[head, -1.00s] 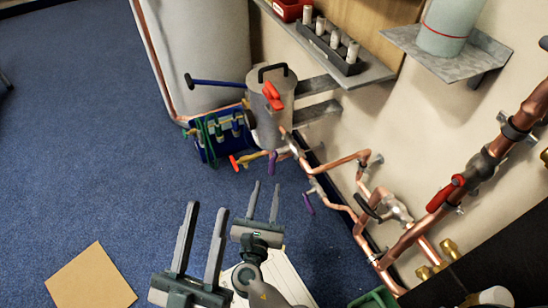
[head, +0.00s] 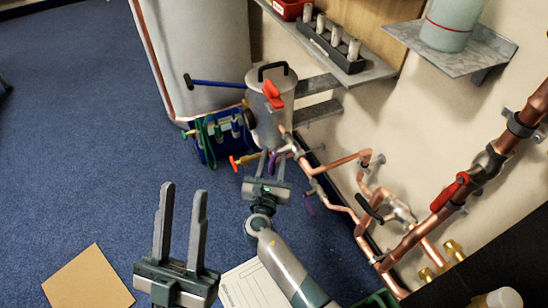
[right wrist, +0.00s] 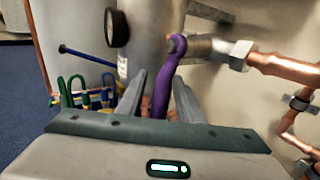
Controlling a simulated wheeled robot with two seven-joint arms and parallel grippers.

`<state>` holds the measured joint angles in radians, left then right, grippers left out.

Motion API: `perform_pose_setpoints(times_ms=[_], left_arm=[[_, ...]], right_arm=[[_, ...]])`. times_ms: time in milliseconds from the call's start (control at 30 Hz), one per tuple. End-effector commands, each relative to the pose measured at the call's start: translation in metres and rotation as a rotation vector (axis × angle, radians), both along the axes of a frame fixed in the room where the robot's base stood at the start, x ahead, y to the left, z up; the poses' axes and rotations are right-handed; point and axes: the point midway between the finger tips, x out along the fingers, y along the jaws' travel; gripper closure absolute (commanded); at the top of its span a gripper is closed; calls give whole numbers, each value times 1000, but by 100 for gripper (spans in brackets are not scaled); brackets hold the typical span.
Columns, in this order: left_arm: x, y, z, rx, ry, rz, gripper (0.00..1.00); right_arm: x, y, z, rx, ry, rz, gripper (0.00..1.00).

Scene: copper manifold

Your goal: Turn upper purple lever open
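The upper purple lever (head: 272,163) hangs from a valve on the copper pipe beside the grey canister. In the right wrist view the lever (right wrist: 162,92) stands between the two fingers of my right gripper (right wrist: 160,95). That gripper is open around the lever; a gap shows on the left side, and I cannot tell whether the right finger touches. In the head view my right gripper (head: 270,165) partly hides the lever. My left gripper (head: 180,218) is open and empty over the floor.
Copper pipes (head: 345,210) run along the wall to the right.

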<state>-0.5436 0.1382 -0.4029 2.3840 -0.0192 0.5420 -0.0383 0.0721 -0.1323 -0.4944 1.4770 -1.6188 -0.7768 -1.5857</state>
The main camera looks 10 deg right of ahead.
Motion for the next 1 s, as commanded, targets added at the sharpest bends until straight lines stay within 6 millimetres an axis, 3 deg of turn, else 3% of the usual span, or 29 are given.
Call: perform_pose_setpoints(times_ms=[200, 333, 767, 1000], left_arm=[[0, 0, -1, 2, 3, -1, 67], [0, -1, -2, 4, 8, -3, 67], [4, -3, -5, 14, 40, -6, 67], [24, -7, -29, 70, 204, -9, 67]], right_arm=[[0, 0, 0, 0, 0, 0, 69], [0, 0, 0, 0, 0, 0, 100], [0, -2, 1, -3, 5, 0, 100], [0, -9, 2, -9, 22, 0, 100]])
